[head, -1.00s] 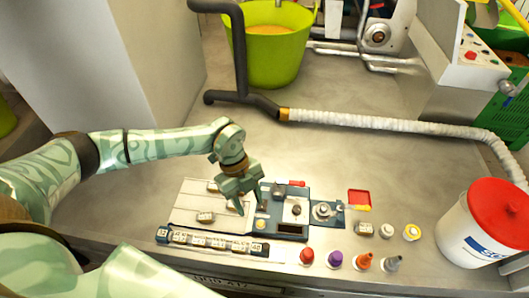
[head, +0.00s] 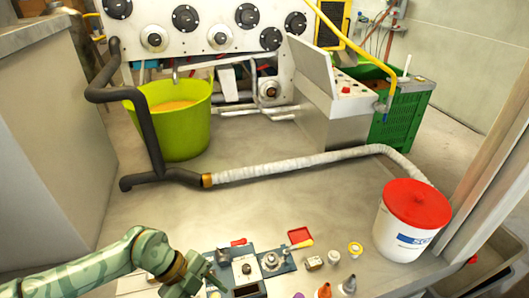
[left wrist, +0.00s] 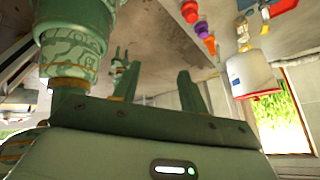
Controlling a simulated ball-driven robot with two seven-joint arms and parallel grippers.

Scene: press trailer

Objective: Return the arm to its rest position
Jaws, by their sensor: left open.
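My left arm (head: 90,268), pale green with darker markings, comes in from the lower left of the head view. My left gripper (head: 212,284) is at the bottom edge, partly cut off, beside the dark blue fixture (head: 248,268) on the bench. In the left wrist view the two dark green fingers of my left gripper (left wrist: 160,85) stand apart with nothing between them, so it is open and empty. That view is upside down. A small forked green shape (left wrist: 119,60) beyond the fingers is too small to identify. My right gripper does not clearly show in either view.
A white bucket with a red lid (head: 412,212) stands at the bench's right. Small coloured bottles (head: 323,290) line the front right. A white-wrapped hose (head: 290,165) crosses the back near a lime tub (head: 175,125). The bench middle is clear.

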